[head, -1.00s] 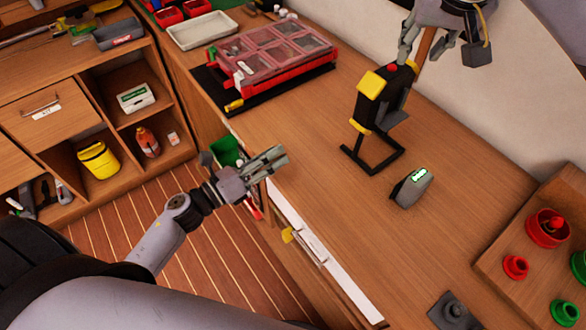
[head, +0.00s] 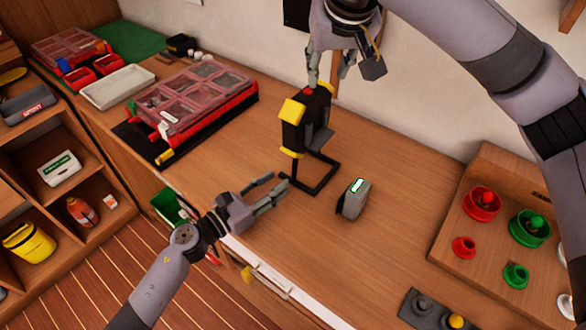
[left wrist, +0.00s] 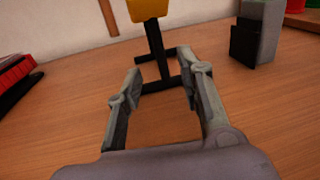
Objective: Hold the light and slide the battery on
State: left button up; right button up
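The light (head: 294,133) is a black and yellow work lamp with a red top button. It stands upright on a black frame foot on the bench; its foot also shows in the left wrist view (left wrist: 157,48). The battery (head: 354,203) is a grey block with a lit green strip, on the bench right of the light and apart from it. It also shows in the left wrist view (left wrist: 262,32). My left gripper (head: 277,187) is open and empty, low in front of the light's foot. My right gripper (head: 330,72) looks open at the light's top; contact is unclear.
A red-framed organiser case (head: 205,105) lies on a black mat to the left. A wooden board (head: 490,235) with red and green knobs stands at the right. A grey plate (head: 425,312) lies near the front. Bench around the battery is clear.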

aim_at(294, 169)
pick_arm(q)
jog(key=x, duration=0.7)
jog(key=shift+w+d, duration=0.1)
jog(key=shift+w, duration=0.1)
grip_shut()
dwell(0.9)
